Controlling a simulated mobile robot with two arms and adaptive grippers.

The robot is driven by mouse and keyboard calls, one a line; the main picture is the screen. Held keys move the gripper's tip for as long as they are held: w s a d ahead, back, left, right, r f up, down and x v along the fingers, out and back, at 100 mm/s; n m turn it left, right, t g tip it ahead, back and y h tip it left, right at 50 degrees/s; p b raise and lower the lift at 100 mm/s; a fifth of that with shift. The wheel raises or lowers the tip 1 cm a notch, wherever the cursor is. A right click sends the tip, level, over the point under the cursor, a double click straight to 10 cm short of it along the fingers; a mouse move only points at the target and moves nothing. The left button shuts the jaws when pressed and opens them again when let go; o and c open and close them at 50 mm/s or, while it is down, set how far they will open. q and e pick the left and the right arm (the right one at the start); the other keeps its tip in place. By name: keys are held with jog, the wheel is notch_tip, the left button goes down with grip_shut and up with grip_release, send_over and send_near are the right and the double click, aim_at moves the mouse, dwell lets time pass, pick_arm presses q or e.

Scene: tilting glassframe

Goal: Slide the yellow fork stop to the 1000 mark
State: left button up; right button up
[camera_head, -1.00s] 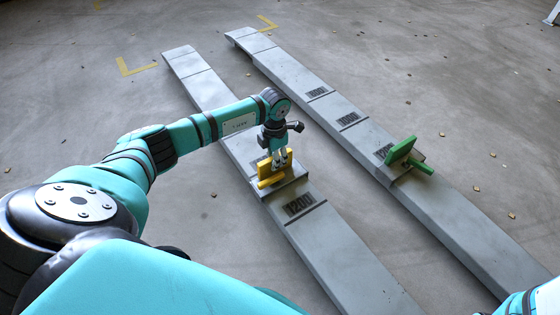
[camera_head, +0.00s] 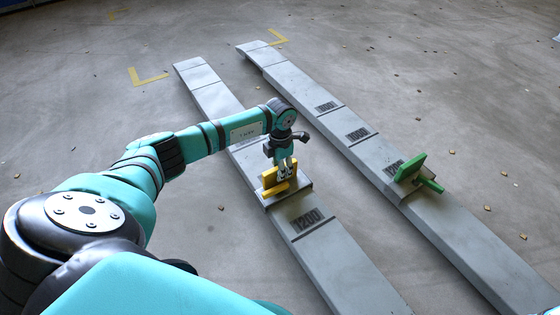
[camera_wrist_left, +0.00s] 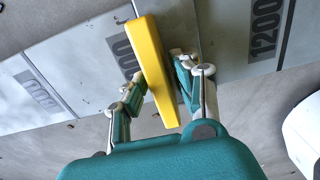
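The yellow fork stop (camera_head: 269,181) stands on a grey sliding bracket (camera_head: 292,192) on the left fork beam. My left gripper also shows in the head view (camera_head: 284,168), reaching down onto the stop. The 1200 mark (camera_head: 308,220) is on the near side of the bracket, with a strip of bare beam between. In the wrist view a mark, likely 1000 (camera_wrist_left: 124,50), is partly hidden left of the plate. My right gripper is out of view.
The right fork beam (camera_head: 455,240) runs parallel and carries a green stop (camera_head: 410,168) near its own 1200 mark. A further mark (camera_wrist_left: 38,90) lies along the left beam. Bare concrete floor with small scattered bits surrounds the beams.

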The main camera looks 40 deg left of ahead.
pick_arm(q)
notch_tip(320, 180, up, 12)
dwell(0.4)
jog(key=shift+f, duration=0.1)
dwell(0.3)
